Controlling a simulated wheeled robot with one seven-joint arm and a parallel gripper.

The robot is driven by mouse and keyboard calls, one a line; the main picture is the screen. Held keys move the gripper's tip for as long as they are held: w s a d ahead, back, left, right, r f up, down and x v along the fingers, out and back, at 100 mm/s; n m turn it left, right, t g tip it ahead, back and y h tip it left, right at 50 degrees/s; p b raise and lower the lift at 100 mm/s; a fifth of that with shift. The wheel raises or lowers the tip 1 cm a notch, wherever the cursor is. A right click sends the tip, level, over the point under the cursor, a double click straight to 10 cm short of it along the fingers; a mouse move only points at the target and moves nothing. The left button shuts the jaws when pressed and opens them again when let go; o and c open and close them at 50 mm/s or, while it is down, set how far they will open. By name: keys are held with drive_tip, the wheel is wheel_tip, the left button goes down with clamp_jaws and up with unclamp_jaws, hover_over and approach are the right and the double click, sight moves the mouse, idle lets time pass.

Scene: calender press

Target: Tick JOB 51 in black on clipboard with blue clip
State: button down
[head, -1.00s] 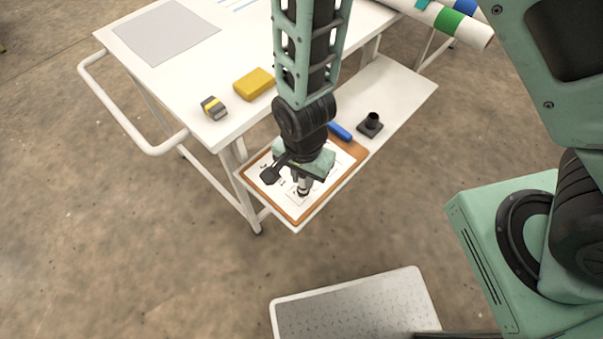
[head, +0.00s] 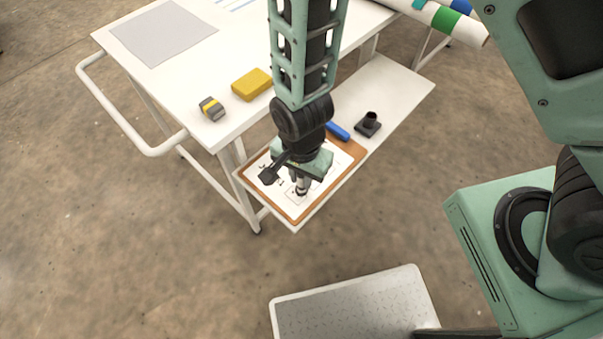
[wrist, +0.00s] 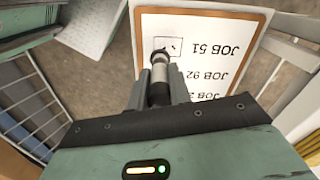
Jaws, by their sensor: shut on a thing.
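The clipboard (head: 349,151) lies on the white side shelf, its brown board under a white sheet and its blue clip (head: 338,132) at the far end. In the wrist view the sheet (wrist: 205,22) reads upside down, with JOB 51 (wrist: 222,49) on the outermost line beside a square box and JOB 92 below it. My gripper (head: 301,178) is over the sheet, shut on a marker (wrist: 159,78) with a pale barrel and dark ends. The marker's dark tip is at the JOB 51 box. A small dark mark shows in that box. I cannot tell whether the tip touches the paper.
A black holder (head: 368,125) stands on the shelf past the clip. A yellow block (head: 251,84) and a grey-yellow item (head: 211,108) lie on the higher white table (head: 180,85). A grey-topped step (head: 350,305) is on the floor in front.

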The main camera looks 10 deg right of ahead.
wheel_tip(320, 180, up, 6)
drive_tip(key=p, duration=0.6)
idle(0.6)
